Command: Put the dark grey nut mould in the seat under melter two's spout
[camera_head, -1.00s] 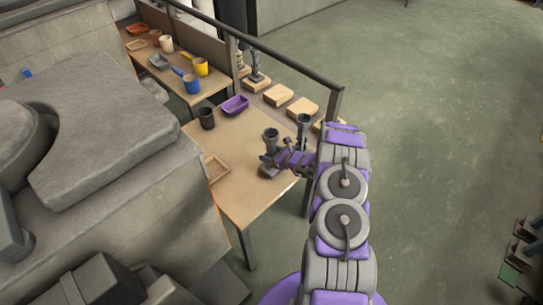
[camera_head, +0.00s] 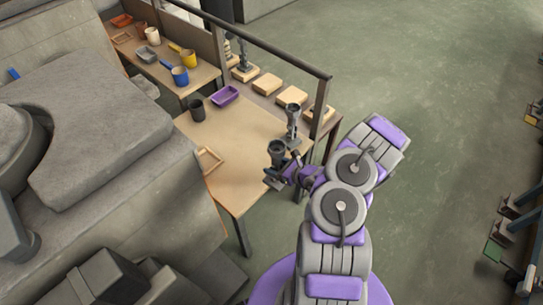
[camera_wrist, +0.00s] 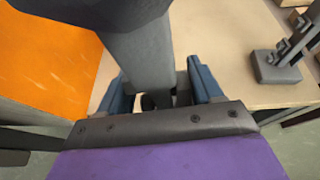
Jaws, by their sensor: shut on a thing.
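My gripper (camera_head: 283,176) is shut on a dark grey piece with a wide, cup-like top (camera_head: 277,150), held near the front right edge of the table. In the wrist view its narrower stem (camera_wrist: 143,60) stands between the two blue fingers (camera_wrist: 160,92). Its colour fits the nut mould, but its shape does not make that certain. A similar dark grey stand with a cup-like top (camera_head: 293,118) is just behind and right of it, apart from it. I cannot tell which stand is melter two. No seat under a spout shows clearly.
The tan table (camera_head: 240,135) has a clear middle. A black mug (camera_head: 196,108), a purple tray (camera_head: 225,95) and a tan tray (camera_head: 208,160) stand along its left and back. A dark rail (camera_head: 265,45) runs behind, with several wooden blocks (camera_head: 267,83) beyond.

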